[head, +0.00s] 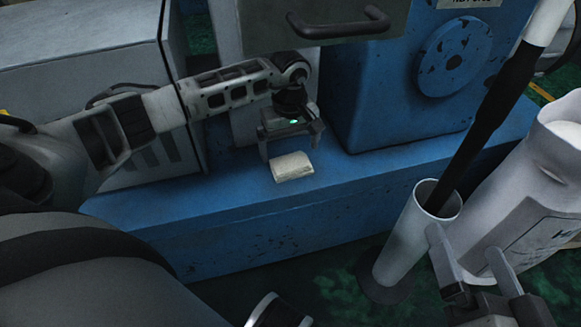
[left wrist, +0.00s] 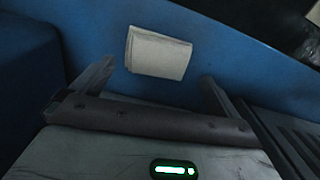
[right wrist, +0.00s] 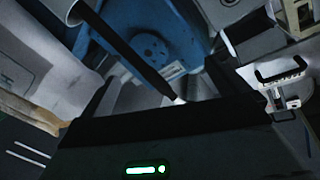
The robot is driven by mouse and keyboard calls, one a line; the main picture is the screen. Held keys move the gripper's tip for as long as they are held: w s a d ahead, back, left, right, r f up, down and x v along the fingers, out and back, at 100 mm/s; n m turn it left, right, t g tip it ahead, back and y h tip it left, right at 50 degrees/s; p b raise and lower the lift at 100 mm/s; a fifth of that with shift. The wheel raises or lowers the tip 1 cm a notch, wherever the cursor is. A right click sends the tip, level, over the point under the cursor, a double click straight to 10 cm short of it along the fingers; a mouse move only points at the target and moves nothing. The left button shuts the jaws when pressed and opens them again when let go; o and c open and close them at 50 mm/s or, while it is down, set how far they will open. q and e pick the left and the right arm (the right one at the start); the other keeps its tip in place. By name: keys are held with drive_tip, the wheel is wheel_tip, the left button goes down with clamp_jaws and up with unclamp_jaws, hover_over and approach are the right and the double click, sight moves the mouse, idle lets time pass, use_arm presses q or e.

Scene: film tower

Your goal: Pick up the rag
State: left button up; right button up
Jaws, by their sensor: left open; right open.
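The rag (head: 292,167) is a folded, off-white cloth lying flat on the blue ledge (head: 240,215) in the head view. It also shows in the left wrist view (left wrist: 158,53), ahead of the fingers. My left gripper (head: 289,148) is open just behind and above the rag, its two fingers apart and pointing down; the rag is not between closed fingers. In the left wrist view the open fingers (left wrist: 152,80) are on either side of the rag's near edge. My right gripper (head: 470,270) is open and empty at the lower right, near the white tube.
A white tube (head: 405,245) with a black-and-white pole (head: 497,105) in it stands right of the ledge. A white bag-like container (head: 530,195) is beside it. A blue machine (head: 410,80) and a grey panel with a black handle (head: 340,25) stand behind the rag.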

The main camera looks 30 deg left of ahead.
sight(290, 162)
use_arm(q)
wheel_tip(290, 162, down, 4)
drive_tip(key=shift+w+f+b, duration=0.1)
drive_tip(key=shift+w+b, duration=0.05)
drive_tip(key=shift+b, duration=0.75)
drive_tip(key=shift+f, duration=0.25)
drive_tip(key=c, duration=0.7)
use_arm(e)
drive_tip(key=r+t, duration=0.1)
drive_tip(key=w+r+n, duration=0.1)
drive_tip(key=w+r+n+t, duration=0.1)
drive_tip(key=shift+d+r+t+y, duration=0.3)
drive_tip(key=shift+r+y, duration=0.05)
drive_tip(key=shift+y, duration=0.05)
